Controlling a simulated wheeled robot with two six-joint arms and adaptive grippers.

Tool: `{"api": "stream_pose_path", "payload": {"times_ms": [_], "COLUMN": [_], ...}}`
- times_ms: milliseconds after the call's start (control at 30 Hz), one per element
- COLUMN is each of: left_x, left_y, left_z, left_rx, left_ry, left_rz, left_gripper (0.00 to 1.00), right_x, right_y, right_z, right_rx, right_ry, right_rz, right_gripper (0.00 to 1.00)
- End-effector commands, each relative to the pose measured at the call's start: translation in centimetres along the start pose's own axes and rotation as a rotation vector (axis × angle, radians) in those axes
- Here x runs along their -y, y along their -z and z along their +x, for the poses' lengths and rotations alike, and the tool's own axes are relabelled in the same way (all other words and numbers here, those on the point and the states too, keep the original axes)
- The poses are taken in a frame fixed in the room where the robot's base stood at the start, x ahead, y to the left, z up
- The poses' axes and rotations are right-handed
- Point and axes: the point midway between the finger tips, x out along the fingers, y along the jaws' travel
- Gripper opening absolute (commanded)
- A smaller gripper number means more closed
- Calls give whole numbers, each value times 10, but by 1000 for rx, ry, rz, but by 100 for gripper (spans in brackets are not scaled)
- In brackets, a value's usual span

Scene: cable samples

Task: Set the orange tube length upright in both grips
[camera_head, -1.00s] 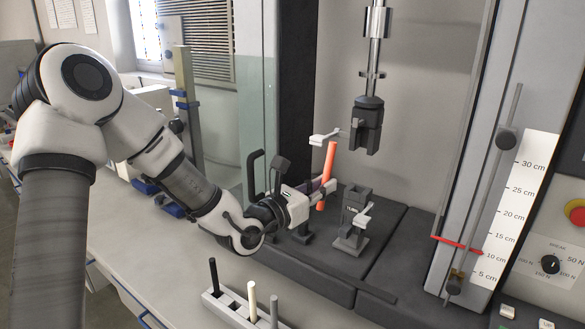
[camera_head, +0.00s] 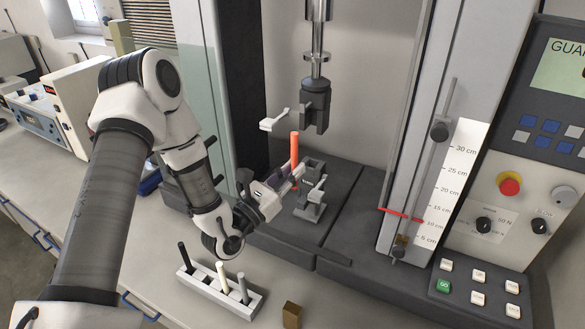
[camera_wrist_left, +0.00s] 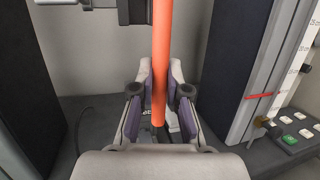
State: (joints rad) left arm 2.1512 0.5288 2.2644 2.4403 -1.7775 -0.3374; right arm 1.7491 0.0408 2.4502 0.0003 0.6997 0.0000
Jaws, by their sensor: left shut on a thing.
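The orange tube (camera_head: 295,148) stands nearly upright in my left gripper (camera_head: 292,178), which is shut on it. In the left wrist view the tube (camera_wrist_left: 161,60) runs between the two fingers (camera_wrist_left: 160,100), and its lower end shows just below them. The machine's upper grip (camera_head: 316,106), dark with a pale lever at its left, hangs above and to the right of the tube. The lower grip (camera_head: 308,208) stands on the dark base, just right of the gripper in the head view. I cannot tell whether the tube touches either grip. My right gripper is out of view.
A pale rack (camera_head: 240,304) with black, white and grey rods stands on the bench in front. A small brown block (camera_head: 291,315) lies right of it. The machine's column with a centimetre scale (camera_head: 455,185) and a button panel (camera_head: 475,285) stand at the right.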

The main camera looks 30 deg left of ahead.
Motion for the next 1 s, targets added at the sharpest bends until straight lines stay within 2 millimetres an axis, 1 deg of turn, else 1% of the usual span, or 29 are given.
{"api": "stream_pose_path", "payload": {"times_ms": [100,167,1000], "left_x": [-1,-1,-21], "left_y": [2,2,22], "left_z": [-1,3,78], "left_rx": [2,2,2], "left_ry": [1,3,4], "left_rz": [-1,1,2], "left_gripper": [0,0,0], "right_x": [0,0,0], "right_y": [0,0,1], "right_z": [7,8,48], "right_rx": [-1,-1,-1], "right_ry": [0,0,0], "right_rz": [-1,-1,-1], "right_gripper": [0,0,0]}}
